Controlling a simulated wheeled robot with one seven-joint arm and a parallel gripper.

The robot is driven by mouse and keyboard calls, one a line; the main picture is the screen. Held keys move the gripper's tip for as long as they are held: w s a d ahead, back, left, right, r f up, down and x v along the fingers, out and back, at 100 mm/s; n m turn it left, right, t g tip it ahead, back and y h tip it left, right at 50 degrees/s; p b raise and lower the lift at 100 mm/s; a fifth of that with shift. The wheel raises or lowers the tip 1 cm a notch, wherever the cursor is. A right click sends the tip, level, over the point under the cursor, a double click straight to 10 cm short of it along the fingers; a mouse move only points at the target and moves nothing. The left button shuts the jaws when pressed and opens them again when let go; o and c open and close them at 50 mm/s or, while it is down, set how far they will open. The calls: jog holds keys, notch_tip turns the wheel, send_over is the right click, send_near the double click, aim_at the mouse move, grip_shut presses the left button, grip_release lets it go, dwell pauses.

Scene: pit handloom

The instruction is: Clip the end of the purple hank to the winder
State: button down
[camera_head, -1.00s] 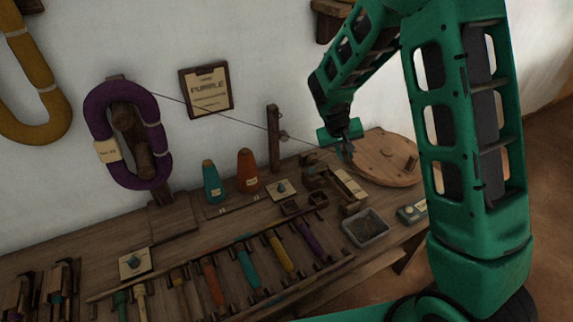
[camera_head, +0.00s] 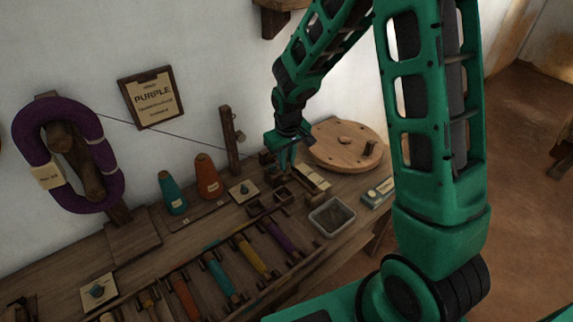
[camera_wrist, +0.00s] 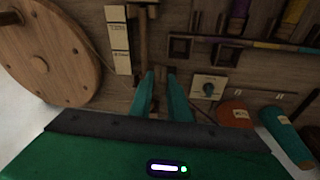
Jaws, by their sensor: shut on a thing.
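The purple hank (camera_head: 27,133) hangs on a wooden peg at the left of the head view, with a paper tag on it. A thin dark thread (camera_head: 190,135) runs from it past a wooden post toward my gripper. My gripper (camera_head: 285,160) is above the winder area, just left of the round wooden wheel (camera_head: 338,142). In the wrist view my gripper (camera_wrist: 161,80) points down between the wheel (camera_wrist: 45,55) and the bench fittings. Its fingers are shut on the thread's end, which is too thin to make out between them. The winder's wooden spindle part (camera_wrist: 143,35) lies just beyond the fingertips.
A wooden post (camera_head: 230,140), teal cone (camera_head: 172,192) and orange cone (camera_head: 207,177) stand left of my gripper. A metal tray (camera_head: 331,217) and a rack of coloured bobbins (camera_head: 252,257) lie in front. A "PURPLE" board (camera_head: 152,98) hangs on the wall.

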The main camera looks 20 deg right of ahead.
jog(key=shift+n+g+y, duration=0.6)
jog(key=shift+n, duration=0.1)
jog(key=shift+s+a+f, duration=0.3)
jog(key=shift+s+f, duration=0.1)
jog(key=shift+f, duration=0.9)
jog(key=shift+s+a+f, duration=0.35)
jog(key=shift+f, duration=0.95)
jog(key=shift+s+a+f, duration=0.3)
jog(key=shift+s+f, duration=0.1)
jog(key=shift+f, duration=0.9)
jog(key=c, duration=1.6)
grip_release()
jog(key=o, duration=0.3)
jog(key=shift+s, duration=0.1)
jog(key=shift+o, duration=0.2)
jog(key=shift+r, duration=0.1)
